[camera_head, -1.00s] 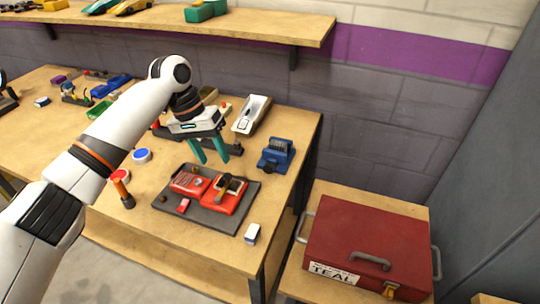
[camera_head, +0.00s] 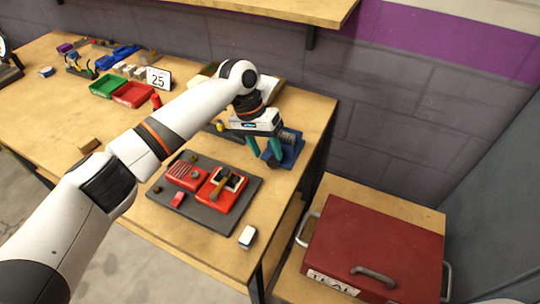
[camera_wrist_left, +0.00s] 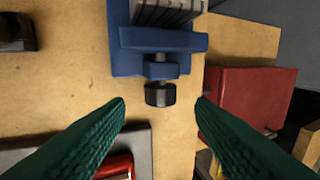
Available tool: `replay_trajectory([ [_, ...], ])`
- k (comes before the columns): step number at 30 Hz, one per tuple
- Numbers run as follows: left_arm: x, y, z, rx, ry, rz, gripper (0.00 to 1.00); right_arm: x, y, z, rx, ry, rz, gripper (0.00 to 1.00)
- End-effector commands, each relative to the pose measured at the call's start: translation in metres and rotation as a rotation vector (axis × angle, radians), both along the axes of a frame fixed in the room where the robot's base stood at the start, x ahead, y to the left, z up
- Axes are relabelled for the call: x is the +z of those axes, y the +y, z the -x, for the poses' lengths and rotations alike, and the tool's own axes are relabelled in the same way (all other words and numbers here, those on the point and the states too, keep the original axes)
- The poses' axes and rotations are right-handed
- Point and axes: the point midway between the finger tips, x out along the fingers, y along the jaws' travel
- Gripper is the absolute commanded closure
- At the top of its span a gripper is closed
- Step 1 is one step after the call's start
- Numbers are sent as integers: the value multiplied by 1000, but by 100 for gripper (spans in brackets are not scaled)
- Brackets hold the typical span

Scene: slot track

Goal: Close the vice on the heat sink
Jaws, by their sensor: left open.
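The blue vice (camera_head: 291,155) stands near the right end of the bench, partly hidden by my left gripper in the head view. In the left wrist view the vice (camera_wrist_left: 165,39) shows at the top, with its black screw knob (camera_wrist_left: 160,94) toward me. The grey finned heat sink (camera_wrist_left: 165,13) sits in the vice behind the blue front jaw, cut off by the picture edge. It also shows in the head view (camera_head: 290,137). My left gripper (camera_head: 262,157) is open at the vice, its green fingers either side of the knob, with visible gaps. My right gripper is out of view.
A dark mat (camera_head: 214,216) with red parts lies left of the vice. A small white-and-blue block (camera_head: 247,237) is near the front edge. A red toolbox (camera_head: 385,235) stands lower right. Red (camera_head: 133,95) and green bins are farther back left.

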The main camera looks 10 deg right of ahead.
Motion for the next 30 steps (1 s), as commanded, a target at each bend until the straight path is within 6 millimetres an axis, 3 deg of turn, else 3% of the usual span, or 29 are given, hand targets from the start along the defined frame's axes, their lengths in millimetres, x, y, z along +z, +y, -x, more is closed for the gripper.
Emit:
replay_trajectory([
  [6,-26,-7,5,0,1,-1,51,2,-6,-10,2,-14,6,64],
  [17,-32,-9,6,0,1,1,51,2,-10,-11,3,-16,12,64],
  [20,-32,-9,6,0,0,0,62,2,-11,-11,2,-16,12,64],
  [26,-32,-9,6,0,0,0,95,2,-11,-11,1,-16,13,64],
  [30,-31,-9,6,-1,-3,-4,95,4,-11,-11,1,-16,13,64],
])
